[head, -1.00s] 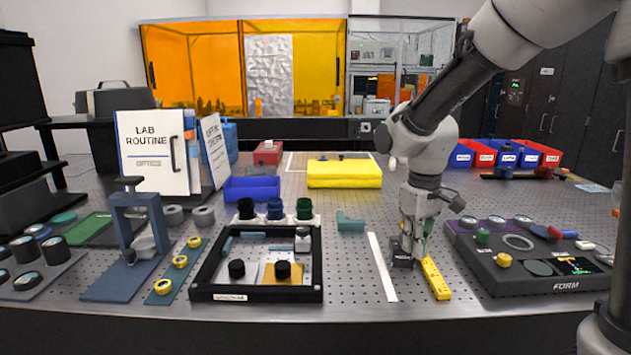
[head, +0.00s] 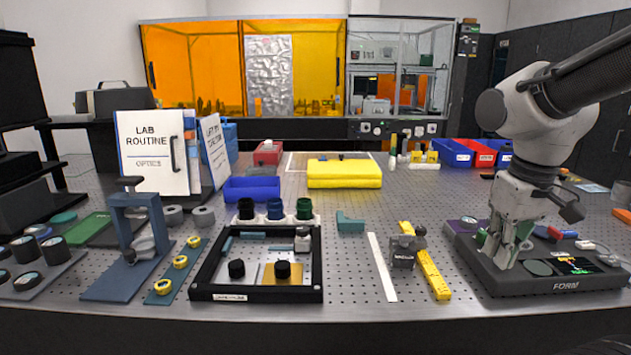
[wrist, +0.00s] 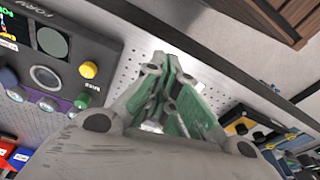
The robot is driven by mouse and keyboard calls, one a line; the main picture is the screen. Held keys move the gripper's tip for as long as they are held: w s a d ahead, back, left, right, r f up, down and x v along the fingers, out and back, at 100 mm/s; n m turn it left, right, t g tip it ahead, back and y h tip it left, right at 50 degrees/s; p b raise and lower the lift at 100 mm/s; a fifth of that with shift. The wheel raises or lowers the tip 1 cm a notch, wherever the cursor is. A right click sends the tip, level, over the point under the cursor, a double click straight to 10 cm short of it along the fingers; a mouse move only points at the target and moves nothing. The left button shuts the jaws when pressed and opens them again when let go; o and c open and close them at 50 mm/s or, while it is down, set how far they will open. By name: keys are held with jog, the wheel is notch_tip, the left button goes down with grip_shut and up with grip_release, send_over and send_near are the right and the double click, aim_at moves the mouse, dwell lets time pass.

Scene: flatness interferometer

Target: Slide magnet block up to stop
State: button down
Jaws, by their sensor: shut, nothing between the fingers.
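A dark grey block (head: 403,254), which looks like the magnet block, stands on the table beside the left edge of a yellow bar (head: 431,274). It looks close against the bar, but I cannot tell if they touch. A small dark knob-like part (head: 420,231) shows at its back right. I cannot tell for sure which part is the stop. My gripper (head: 502,262) is well to the right of the block, in front of the left part of the dark FORM panel. It is shut and empty; its green-padded fingers (wrist: 166,104) show in the wrist view.
The FORM panel (head: 545,285) with knobs lies under and beside my gripper. A white strip (head: 381,267) lies left of the block. A teal L-shaped piece (head: 350,223) and a black-framed tray (head: 315,293) are further left. Bare table lies in front of the panel's left side.

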jog(key=s+d+r+m+t, duration=0.2)
jog(key=s+d+r+t, duration=0.1)
jog(key=s+d+r, duration=0.15)
jog(key=n+g, duration=0.4)
jog(key=n, duration=0.6)
send_near(427, 268)
notch_tip(427, 268, up, 3)
jog(key=s+d, duration=0.2)
jog(key=d, duration=0.1)
jog(key=f, duration=1)
jog(key=shift+s, duration=0.3)
jog(key=shift+w+a+r, duration=0.15)
jog(key=shift+w+a, duration=0.7)
jog(key=shift+a, duration=0.2)
jog(key=shift+w+a, duration=0.5)
jog(key=shift+a, duration=0.05)
